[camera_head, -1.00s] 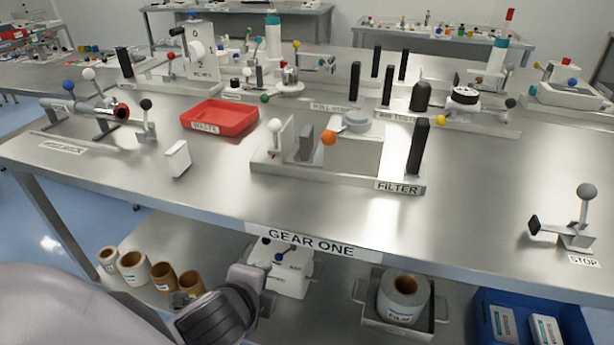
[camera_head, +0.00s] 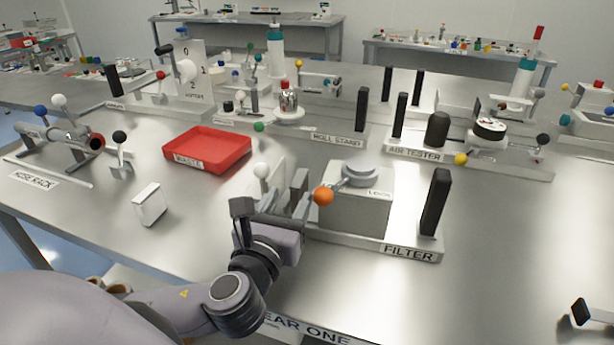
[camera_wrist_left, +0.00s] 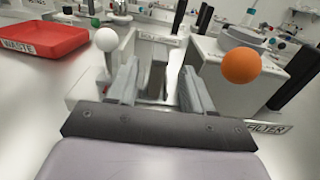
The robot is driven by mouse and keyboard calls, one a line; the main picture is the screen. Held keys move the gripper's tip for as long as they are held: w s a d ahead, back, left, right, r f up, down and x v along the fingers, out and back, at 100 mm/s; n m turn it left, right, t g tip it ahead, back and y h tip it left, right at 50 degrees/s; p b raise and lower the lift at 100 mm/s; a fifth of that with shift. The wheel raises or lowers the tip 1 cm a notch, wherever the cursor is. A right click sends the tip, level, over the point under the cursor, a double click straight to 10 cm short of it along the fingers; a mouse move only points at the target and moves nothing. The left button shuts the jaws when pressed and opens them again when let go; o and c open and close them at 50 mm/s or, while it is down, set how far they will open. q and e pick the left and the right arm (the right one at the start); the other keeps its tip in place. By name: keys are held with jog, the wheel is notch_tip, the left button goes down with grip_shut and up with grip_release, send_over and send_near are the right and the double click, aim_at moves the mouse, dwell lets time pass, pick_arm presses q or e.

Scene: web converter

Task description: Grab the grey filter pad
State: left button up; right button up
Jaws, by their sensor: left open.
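The grey filter pad (camera_head: 299,183) stands upright in the white fixture labelled FILTER (camera_head: 385,247), left of the fixture's white block. My left gripper (camera_head: 291,208) is at the front of the fixture, and its wrist hides part of the pad's lower area. In the left wrist view the left gripper (camera_wrist_left: 160,85) is open, with a finger on either side of the pad (camera_wrist_left: 156,80). The pad lies ahead between the fingers, and I cannot tell if either finger touches it.
A white-knobbed lever (camera_head: 262,172) stands left of the pad, and an orange-knobbed lever (camera_head: 323,196) stands close on its right. A black post (camera_head: 435,202) rises at the fixture's right end. A red waste tray (camera_head: 207,150) and a white box (camera_head: 149,204) lie left.

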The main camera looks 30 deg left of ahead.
aim_at(304, 170)
pick_arm(q)
jog(key=shift+x, duration=1.15)
jog(key=x, duration=0.5)
jog(key=shift+s, duration=0.1)
grip_shut()
